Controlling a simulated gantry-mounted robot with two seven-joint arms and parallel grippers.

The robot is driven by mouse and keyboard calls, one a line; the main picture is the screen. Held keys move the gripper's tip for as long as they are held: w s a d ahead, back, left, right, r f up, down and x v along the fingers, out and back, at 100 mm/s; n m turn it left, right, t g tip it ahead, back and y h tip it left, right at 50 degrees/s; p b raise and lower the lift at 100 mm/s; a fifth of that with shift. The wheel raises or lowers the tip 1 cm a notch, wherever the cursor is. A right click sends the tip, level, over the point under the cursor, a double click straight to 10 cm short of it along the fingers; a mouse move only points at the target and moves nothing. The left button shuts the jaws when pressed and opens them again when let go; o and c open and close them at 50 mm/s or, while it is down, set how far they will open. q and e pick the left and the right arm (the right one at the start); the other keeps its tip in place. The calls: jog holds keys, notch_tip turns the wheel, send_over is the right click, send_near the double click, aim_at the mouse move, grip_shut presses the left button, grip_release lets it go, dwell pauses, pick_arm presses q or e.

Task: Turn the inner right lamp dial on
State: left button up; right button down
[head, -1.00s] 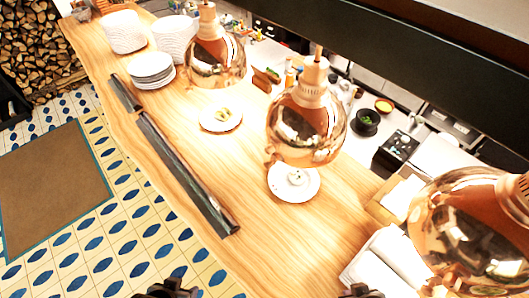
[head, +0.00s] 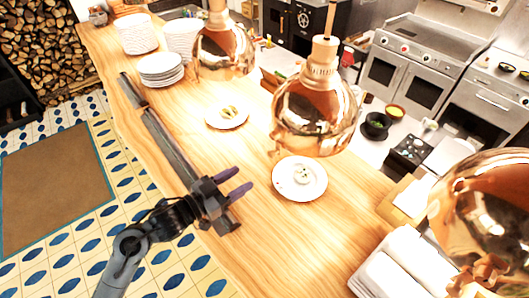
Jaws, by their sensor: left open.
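Three copper globe lamps hang over the wooden counter: a far one (head: 224,54), a middle one (head: 314,116) and a near one at the right edge (head: 490,215). I cannot make out any lamp dial in this view. My left gripper (head: 238,181) is open and empty, its two purple fingers apart and pointing right. It appears over the counter's front edge, near the end of a long dark rail (head: 165,140), left of and below the middle lamp. It appears apart from the lamps. My right gripper is not in view.
The wooden counter (head: 260,235) holds a plate with food (head: 227,115), another plate (head: 300,190) below the middle lamp, and stacked plates (head: 161,70) at the far left. White folded napkins (head: 400,268) lie at the lower right. A steel range (head: 415,65) stands behind.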

pick_arm(q)
jog(key=m, duration=0.1)
send_near(271, 137)
jog(key=v, duration=0.3)
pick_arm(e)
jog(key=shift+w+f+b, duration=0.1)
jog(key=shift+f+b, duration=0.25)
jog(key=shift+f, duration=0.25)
pick_arm(q)
jog(key=shift+h, duration=0.3)
jog(key=p+x, duration=0.2)
jog(key=x, duration=0.7)
jog(key=shift+w+f, duration=0.1)
jog(key=shift+f, duration=0.05)
jog(key=shift+x, duration=0.9)
jog(key=shift+f, duration=0.1)
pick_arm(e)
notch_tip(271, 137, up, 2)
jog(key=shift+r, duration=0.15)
pick_arm(q)
grip_shut()
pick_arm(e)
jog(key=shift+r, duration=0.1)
